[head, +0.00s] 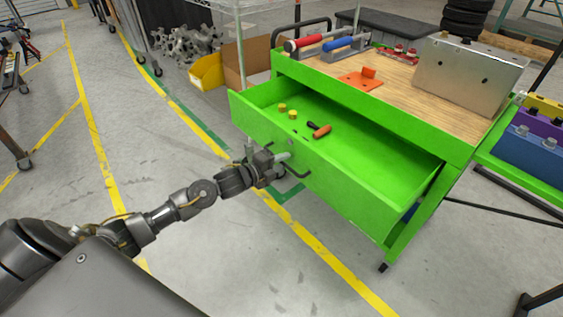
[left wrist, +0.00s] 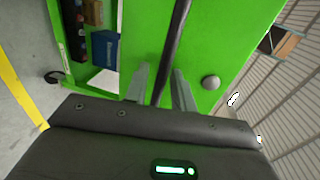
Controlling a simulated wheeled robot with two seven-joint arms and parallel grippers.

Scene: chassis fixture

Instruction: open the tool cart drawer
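The green tool cart's drawer (head: 335,172) is pulled well out and shows its inside. Its dark bar handle (head: 300,173) is on the drawer front, partly hidden by my left gripper (head: 270,160). In the left wrist view, the handle (left wrist: 170,45) runs between the two grey fingers of my left gripper (left wrist: 161,88). The fingers stand apart, one on each side of the bar, with green showing between finger and bar. A round grey lock (left wrist: 210,82) sits on the drawer front beside the handle. My right gripper is not in view.
In the drawer lie an orange-handled screwdriver (head: 320,131) and yellow round pieces (head: 292,114). The wooden cart top holds a metal box (head: 468,75), an orange bracket (head: 360,79) and clamps. A yellow bin (head: 207,71) stands behind. The floor left of the cart is clear.

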